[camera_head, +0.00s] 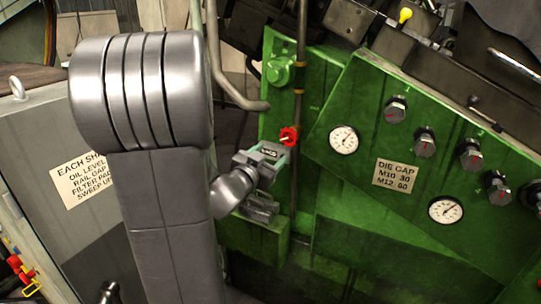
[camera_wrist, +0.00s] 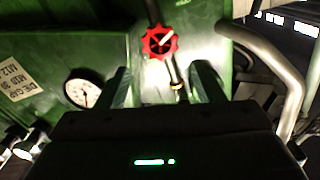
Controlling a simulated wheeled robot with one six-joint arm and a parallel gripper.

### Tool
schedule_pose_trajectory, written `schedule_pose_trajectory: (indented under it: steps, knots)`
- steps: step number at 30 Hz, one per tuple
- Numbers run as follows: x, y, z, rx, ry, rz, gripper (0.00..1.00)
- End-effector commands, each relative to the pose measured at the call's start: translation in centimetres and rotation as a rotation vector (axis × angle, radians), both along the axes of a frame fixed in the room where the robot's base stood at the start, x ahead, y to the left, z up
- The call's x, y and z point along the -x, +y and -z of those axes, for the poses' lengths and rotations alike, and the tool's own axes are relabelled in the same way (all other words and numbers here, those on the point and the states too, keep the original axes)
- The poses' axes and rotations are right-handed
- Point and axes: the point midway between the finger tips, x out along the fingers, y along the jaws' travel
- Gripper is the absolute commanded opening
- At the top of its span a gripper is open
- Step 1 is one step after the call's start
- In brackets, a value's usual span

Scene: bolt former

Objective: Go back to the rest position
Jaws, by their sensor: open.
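My gripper (camera_head: 272,158) is in front of the green machine panel in the head view, with its jaws towards a small red handwheel (camera_head: 289,136). In the wrist view my gripper (camera_wrist: 166,82) has its two fingers spread apart with nothing between the tips. The red handwheel (camera_wrist: 159,42) shows there ahead of the fingers, on a thin vertical pipe. The fingers do not close on it. My grey arm fills the left middle of the head view and hides part of the scene behind it.
The green panel (camera_head: 345,185) holds gauges (camera_head: 344,140), black knobs (camera_head: 424,142) and a die gap label (camera_head: 395,175). A bent grey pipe (camera_head: 228,80) runs left of the handwheel. A grey cabinet (camera_head: 40,130) with a printed notice (camera_head: 83,178) stands at the left.

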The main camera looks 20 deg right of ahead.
Motion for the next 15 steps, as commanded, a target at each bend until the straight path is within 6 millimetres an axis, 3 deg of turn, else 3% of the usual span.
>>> schedule_pose_trajectory:
  steps: [8, 15]
  knots:
    - [-0.5, -0.6, 0.0, 0.0, 0.0, 0.001, 0.61]
    - [-3.0, -3.6, -0.1, 0.0, 0.0, 0.004, 0.61]
